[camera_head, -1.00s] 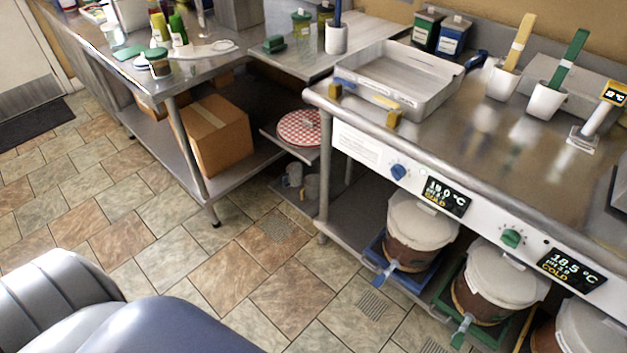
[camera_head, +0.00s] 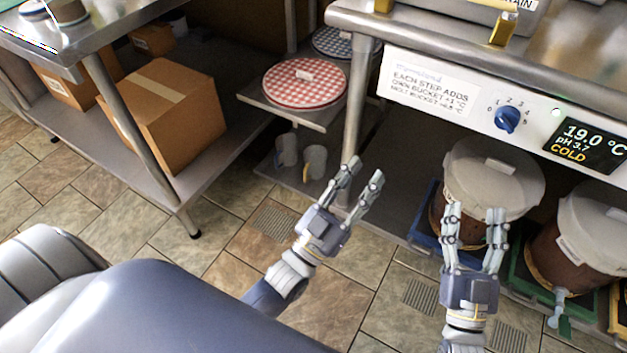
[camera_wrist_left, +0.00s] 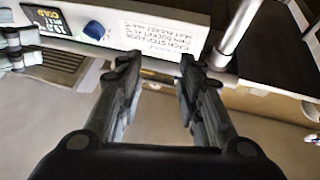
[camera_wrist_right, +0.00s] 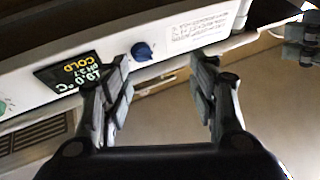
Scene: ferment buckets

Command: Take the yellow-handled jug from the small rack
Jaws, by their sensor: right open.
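The small rack (camera_head: 332,117) stands between the two steel tables. On its low shelf are two small grey jugs. The yellow-handled jug (camera_head: 316,160) is the right one, with its yellow handle on its lower left side. The other jug (camera_head: 288,148) stands just left of it; its handle looks bluish. My left gripper (camera_head: 363,172) is open and empty, to the right of the yellow-handled jug in the head view and apart from it. My right gripper (camera_head: 473,212) is open and empty, in front of a lidded bucket (camera_head: 497,170). Neither wrist view shows the jugs.
A red-checked round item (camera_head: 304,83) lies on the rack's upper shelf, with a blue-checked one (camera_head: 341,41) behind. A table leg (camera_head: 357,120) stands just right of the rack. A cardboard box (camera_head: 172,110) is on the left table's shelf. The floor in front is clear.

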